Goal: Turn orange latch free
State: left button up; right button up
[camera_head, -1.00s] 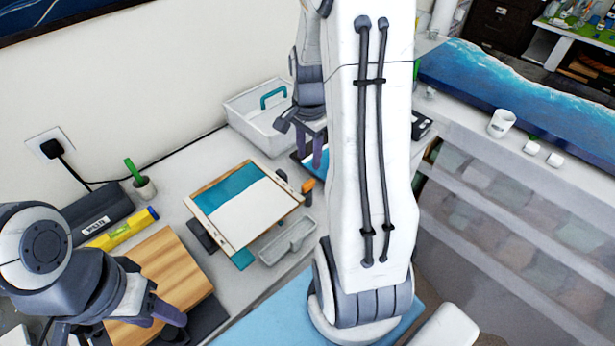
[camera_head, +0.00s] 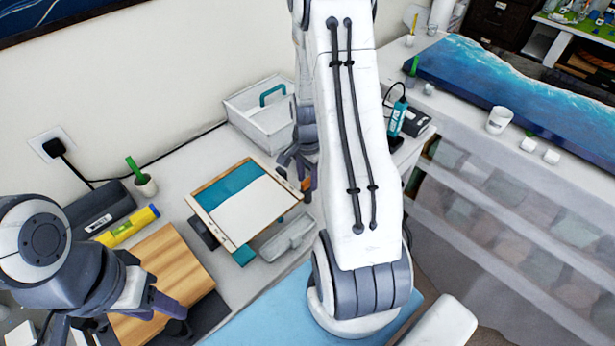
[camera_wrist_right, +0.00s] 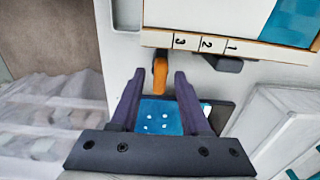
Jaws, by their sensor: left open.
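The orange latch (camera_wrist_right: 160,72) sticks out from the numbered edge of a tilted board (camera_wrist_right: 195,45) in the right wrist view. In the head view only a little of the latch (camera_head: 306,184) shows beside my right gripper (camera_head: 298,172), and my right arm hides much of that area. In the wrist view my right gripper (camera_wrist_right: 158,80) is open, its two fingertips on either side of the latch's end, with gaps visible. I cannot tell how close in depth they are. My left gripper (camera_head: 175,315) is open and empty beside the wooden block (camera_head: 165,275).
A grey tray (camera_head: 288,240) lies by the board. A white bin (camera_head: 262,128) stands behind. A teal dotted pad (camera_wrist_right: 160,117) lies under my right fingers. A teal bottle (camera_head: 397,116) stands right of my arm. A yellow level (camera_head: 128,226) lies at left.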

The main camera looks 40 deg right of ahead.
grip_shut()
jog(key=shift+n, duration=0.5)
jog(key=n, duration=0.3)
jog(key=shift+n, duration=0.4)
jog(key=n, duration=0.4)
jog(key=shift+b, duration=0.3)
jog(key=n, duration=0.5)
jog(key=shift+n, duration=2.3)
